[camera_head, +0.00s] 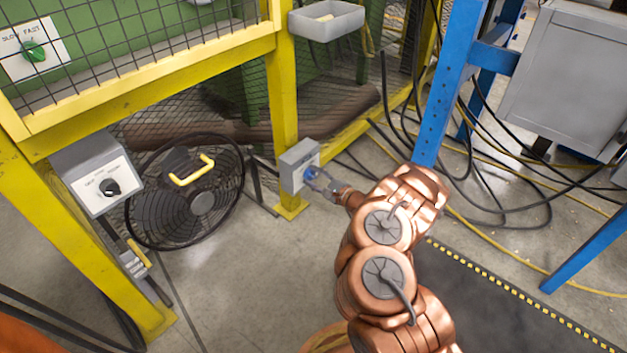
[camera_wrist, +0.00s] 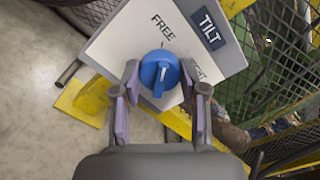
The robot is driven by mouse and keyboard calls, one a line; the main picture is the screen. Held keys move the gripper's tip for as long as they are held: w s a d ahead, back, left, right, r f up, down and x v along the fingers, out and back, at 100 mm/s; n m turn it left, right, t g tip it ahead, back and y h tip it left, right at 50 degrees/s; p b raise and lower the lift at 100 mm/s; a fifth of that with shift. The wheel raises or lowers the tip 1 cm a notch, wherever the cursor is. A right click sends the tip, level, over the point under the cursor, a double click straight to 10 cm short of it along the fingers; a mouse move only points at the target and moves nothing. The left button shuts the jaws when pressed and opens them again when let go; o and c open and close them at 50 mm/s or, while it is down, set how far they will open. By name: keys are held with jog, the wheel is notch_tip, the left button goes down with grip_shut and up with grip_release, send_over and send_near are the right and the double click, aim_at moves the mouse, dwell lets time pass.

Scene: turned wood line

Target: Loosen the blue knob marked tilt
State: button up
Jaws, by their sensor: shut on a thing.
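The blue knob (camera_wrist: 158,68) sits on the light face of a grey box (camera_head: 299,156) that is fixed to a yellow post. A dark label reading TILT (camera_wrist: 208,29) is above it. The word FREE is printed near it, and a second word at its right is partly hidden by a finger. A pale line runs along the knob's ridge. My gripper (camera_wrist: 160,76) is shut on the knob, one finger on each side of it. In the head view the blue knob (camera_head: 310,174) is partly covered by my gripper (camera_head: 318,180).
A control box with a black knob (camera_head: 110,187) hangs at left, beside a black fan (camera_head: 186,191). A green knob (camera_head: 33,51) is at upper left. A blue post (camera_head: 443,85) and loose cables are at right. Open floor lies in front.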

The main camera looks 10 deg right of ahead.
jog(key=shift+s+a+n, duration=0.1)
jog(key=shift+a+n, duration=0.15)
jog(key=shift+n, duration=0.45)
jog(key=o, duration=0.9)
jog(key=shift+c, duration=0.2)
jog(key=shift+o, duration=1.4)
jog(key=shift+d, duration=0.1)
jog(key=shift+d, duration=0.15)
jog(key=shift+s+d, duration=0.35)
jog(key=shift+s, duration=0.05)
jog(key=v, duration=1)
jog(key=shift+s+d, duration=0.15)
jog(key=shift+s, duration=0.25)
